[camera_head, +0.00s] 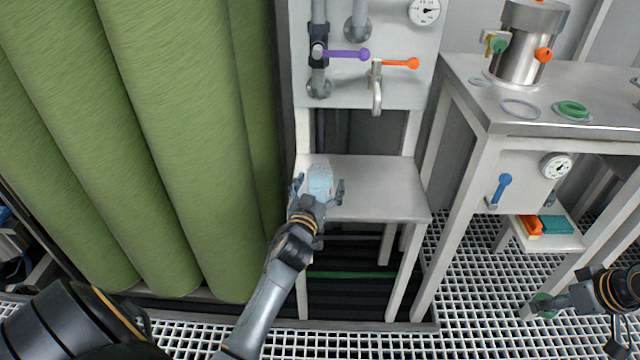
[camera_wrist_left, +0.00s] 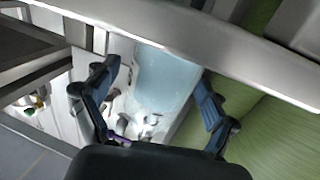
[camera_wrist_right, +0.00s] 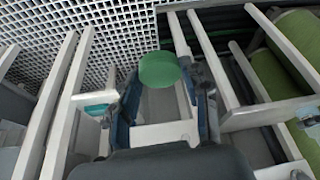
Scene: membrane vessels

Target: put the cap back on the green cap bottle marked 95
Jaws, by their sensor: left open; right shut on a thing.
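A clear, pale blue bottle (camera_head: 320,180) stands on the small metal shelf (camera_head: 385,185) below the tap. It has no cap on it, and no marking can be read. My left gripper (camera_head: 318,189) is open, with a finger on either side of the bottle. The left wrist view shows the bottle (camera_wrist_left: 163,80) between the spread fingers (camera_wrist_left: 158,85). My right gripper (camera_head: 555,303) is at the far right, well away from the bottle. It is shut on a green cap (camera_wrist_right: 160,70), which also shows in the head view (camera_head: 543,305).
A tap with an orange handle (camera_head: 400,63) hangs above the shelf, beside a purple-handled valve (camera_head: 345,54). Tall green cylinders (camera_head: 165,150) stand close on the left. A metal bench (camera_head: 550,75) at right carries a steel vessel (camera_head: 525,45) and a green part (camera_head: 572,108).

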